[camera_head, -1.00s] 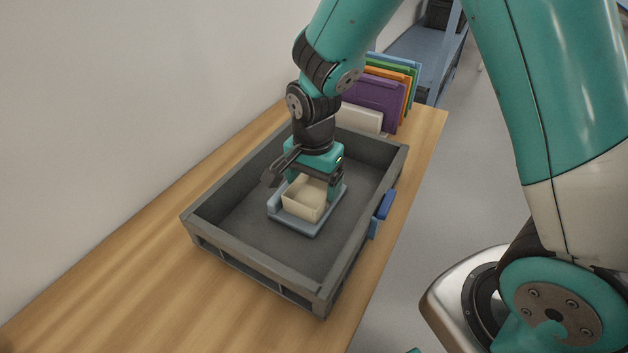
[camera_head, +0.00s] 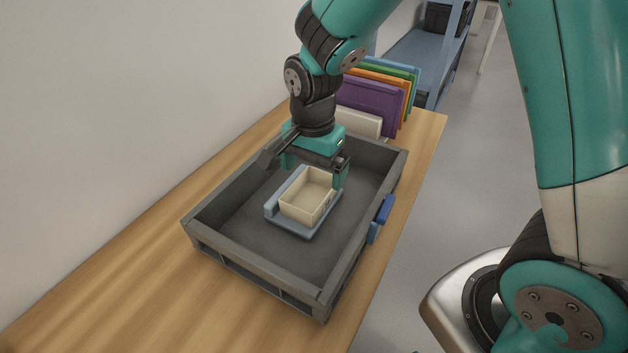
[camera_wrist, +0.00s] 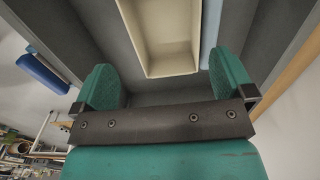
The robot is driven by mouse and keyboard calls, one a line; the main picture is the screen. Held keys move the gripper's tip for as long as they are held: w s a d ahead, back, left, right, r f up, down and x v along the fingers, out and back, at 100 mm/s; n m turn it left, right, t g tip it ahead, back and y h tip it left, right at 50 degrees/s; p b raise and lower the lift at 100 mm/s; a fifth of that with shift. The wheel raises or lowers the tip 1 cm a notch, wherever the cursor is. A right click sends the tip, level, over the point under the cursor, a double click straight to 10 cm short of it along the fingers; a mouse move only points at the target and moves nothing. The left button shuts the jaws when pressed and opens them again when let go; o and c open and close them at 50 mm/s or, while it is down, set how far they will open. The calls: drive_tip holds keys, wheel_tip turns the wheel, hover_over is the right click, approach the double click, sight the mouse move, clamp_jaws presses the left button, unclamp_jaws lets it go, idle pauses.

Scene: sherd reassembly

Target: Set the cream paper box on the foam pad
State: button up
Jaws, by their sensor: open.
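The cream paper box (camera_head: 307,196) is open-topped and sits upright on the blue-grey foam pad (camera_head: 283,221), inside the grey tray. In the wrist view the box (camera_wrist: 160,40) lies beyond the fingertips, with a strip of the pad (camera_wrist: 211,25) along its right side. My gripper (camera_head: 313,172) is open and empty, above and just behind the box. In the wrist view its two green fingers (camera_wrist: 168,82) stand wide apart and appear clear of the box.
The grey tray (camera_head: 230,258) has raised walls and stands on a wooden table (camera_head: 130,265). A blue handle (camera_head: 384,212) is on its right side. Upright coloured panels (camera_head: 370,98) stand behind it. The tray floor in front of the pad is clear.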

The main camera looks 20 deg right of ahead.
wheel_tip(320, 180, up, 7)
drive_tip(key=s+a+r+n+y, duration=0.2)
drive_tip(key=s+r+n, duration=0.2)
drive_tip(key=s+n, duration=0.5)
drive_tip(key=s+a+r+n+y, duration=0.2)
drive_tip(key=s+r+n, duration=0.2)
drive_tip(key=s+n, duration=0.5)
drive_tip(key=shift+s+a+p, duration=0.25)
drive_tip(key=shift+s+p, duration=0.05)
